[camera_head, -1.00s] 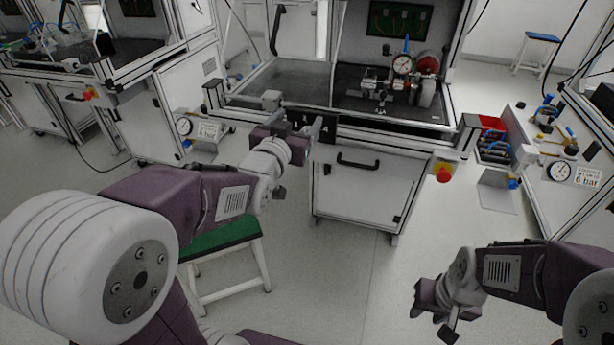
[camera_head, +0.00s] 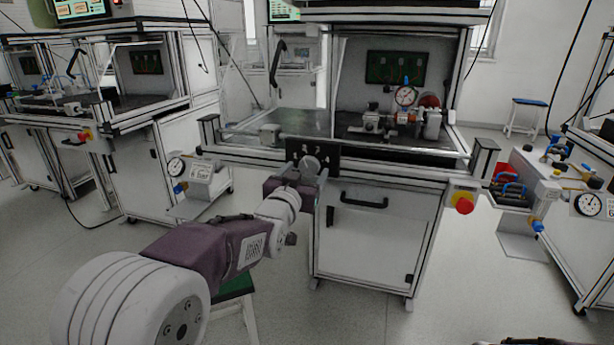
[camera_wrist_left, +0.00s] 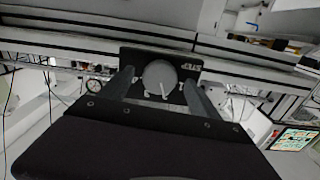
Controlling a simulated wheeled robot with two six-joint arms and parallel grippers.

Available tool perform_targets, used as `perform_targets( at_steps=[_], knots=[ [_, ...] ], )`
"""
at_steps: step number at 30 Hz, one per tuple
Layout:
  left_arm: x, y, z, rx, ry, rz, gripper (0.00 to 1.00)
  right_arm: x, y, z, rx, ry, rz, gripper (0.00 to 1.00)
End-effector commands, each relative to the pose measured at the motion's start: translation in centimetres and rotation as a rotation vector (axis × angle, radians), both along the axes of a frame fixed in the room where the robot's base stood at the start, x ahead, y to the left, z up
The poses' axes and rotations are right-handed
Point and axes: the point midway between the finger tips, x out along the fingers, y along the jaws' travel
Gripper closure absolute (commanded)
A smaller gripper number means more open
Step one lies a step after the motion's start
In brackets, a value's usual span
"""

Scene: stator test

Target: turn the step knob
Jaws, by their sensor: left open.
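The step knob (camera_head: 311,163) is a round grey dial with a white pointer line on a black panel (camera_head: 331,168) at the front of the middle test bench. It also shows in the left wrist view (camera_wrist_left: 159,77), with the panel marked STEP, upside down. My left gripper (camera_head: 307,178) is in front of the panel, open and empty. In the left wrist view its two fingers (camera_wrist_left: 158,80) stand on either side of the knob, with gaps beside it. I cannot tell whether the fingertips reach as deep as the knob. My right gripper is not in view.
A black drawer handle (camera_head: 362,202) is below the panel. A red emergency button (camera_head: 464,205) is at the bench's right corner. A gauge (camera_head: 405,96) and motor parts stand inside the bench. A green-topped stool (camera_head: 236,287) stands under my left arm.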

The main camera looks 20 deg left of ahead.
Motion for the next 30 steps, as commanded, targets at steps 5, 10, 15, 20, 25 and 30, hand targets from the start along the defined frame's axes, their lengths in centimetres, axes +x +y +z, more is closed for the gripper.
perform_targets(
  at_steps=[5, 10, 15, 20, 25, 30],
  knots=[
    [1.36, -0.06, -0.06, 0.000, 0.000, 0.000, 0.28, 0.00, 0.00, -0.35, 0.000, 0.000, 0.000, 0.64],
    [1.42, -0.06, 0.01, 0.000, 0.001, 0.000, 0.28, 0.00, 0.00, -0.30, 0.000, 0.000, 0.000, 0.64],
    [1.40, -0.05, 0.01, 0.000, 0.000, 0.000, 0.62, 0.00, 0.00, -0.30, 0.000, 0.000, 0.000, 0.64],
    [1.39, -0.05, 0.01, 0.000, 0.000, 0.000, 0.91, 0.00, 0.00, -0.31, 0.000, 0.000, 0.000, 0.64],
    [1.38, -0.06, -0.02, 0.020, -0.001, 0.000, 0.91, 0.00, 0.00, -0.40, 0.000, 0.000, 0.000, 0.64],
    [1.38, -0.05, -0.06, 0.091, -0.003, 0.000, 0.91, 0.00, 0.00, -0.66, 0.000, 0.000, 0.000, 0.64]
  ],
)
